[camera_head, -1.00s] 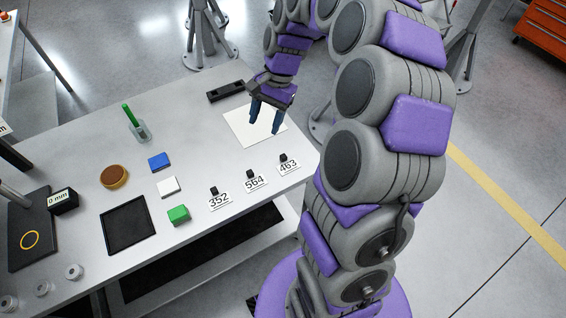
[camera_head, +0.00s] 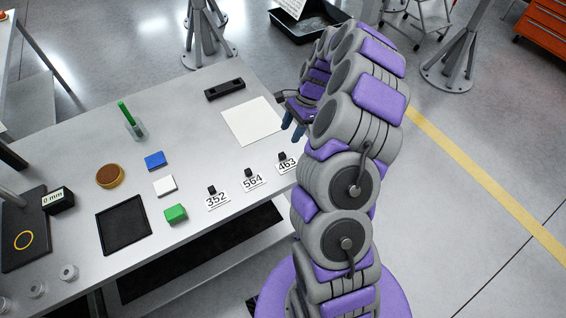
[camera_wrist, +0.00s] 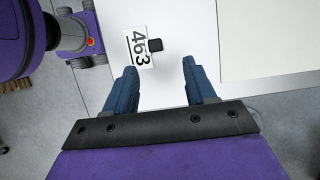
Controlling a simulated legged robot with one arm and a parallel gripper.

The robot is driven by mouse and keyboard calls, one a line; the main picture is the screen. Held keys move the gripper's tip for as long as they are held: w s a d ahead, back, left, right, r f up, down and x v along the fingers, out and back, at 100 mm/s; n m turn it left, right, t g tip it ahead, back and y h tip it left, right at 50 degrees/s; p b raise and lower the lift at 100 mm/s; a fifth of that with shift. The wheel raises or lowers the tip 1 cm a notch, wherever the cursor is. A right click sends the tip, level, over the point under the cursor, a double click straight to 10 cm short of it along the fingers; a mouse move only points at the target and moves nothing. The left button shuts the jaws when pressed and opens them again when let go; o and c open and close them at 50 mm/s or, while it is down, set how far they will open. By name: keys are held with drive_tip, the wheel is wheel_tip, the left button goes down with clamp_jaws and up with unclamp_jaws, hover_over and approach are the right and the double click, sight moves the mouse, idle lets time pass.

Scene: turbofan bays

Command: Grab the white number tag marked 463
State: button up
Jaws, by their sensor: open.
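The white number tag marked 463 (camera_head: 287,167) lies on the table near its right front edge, with a small black block on its far side. My gripper (camera_head: 294,129) is above the table's right edge, beyond the tag. In the wrist view my gripper (camera_wrist: 160,75) is open and empty, its blue fingers apart and not touching the tag. Tags 564 (camera_head: 254,181) and 352 (camera_head: 217,200) lie in a row to its left.
A white sheet (camera_head: 252,121) lies behind the tags. A green block (camera_head: 175,213), a white block (camera_head: 165,186), a blue block (camera_head: 155,161) and a black tray (camera_head: 124,225) are farther left. A dark bar (camera_head: 225,89) lies at the back.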

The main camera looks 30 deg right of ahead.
sight(283, 154)
wheel_tip(283, 154, down, 4)
drive_tip(key=shift+r+b, duration=0.1)
drive_tip(key=shift+b, duration=0.2)
drive_tip(key=shift+a+f, duration=0.2)
drive_tip(key=shift+a, duration=0.35)
drive_tip(key=f, duration=0.1)
drive_tip(key=a+f+b, duration=0.1)
drive_tip(key=s+a+f, duration=0.1)
drive_tip(key=shift+a+f+b, duration=0.25)
drive_tip(key=shift+f+b, duration=0.05)
drive_tip(key=shift+f, duration=0.05)
drive_tip(key=shift+d+f, duration=0.25)
drive_tip(key=shift+f, duration=0.25)
drive_tip(key=shift+d, duration=0.15)
drive_tip(key=shift+a+r, duration=0.1)
drive_tip(key=shift+a, duration=0.35)
drive_tip(key=c, duration=0.6)
drive_tip(key=shift+d, duration=0.15)
clamp_jaws()
drive_tip(key=shift+d, duration=0.1)
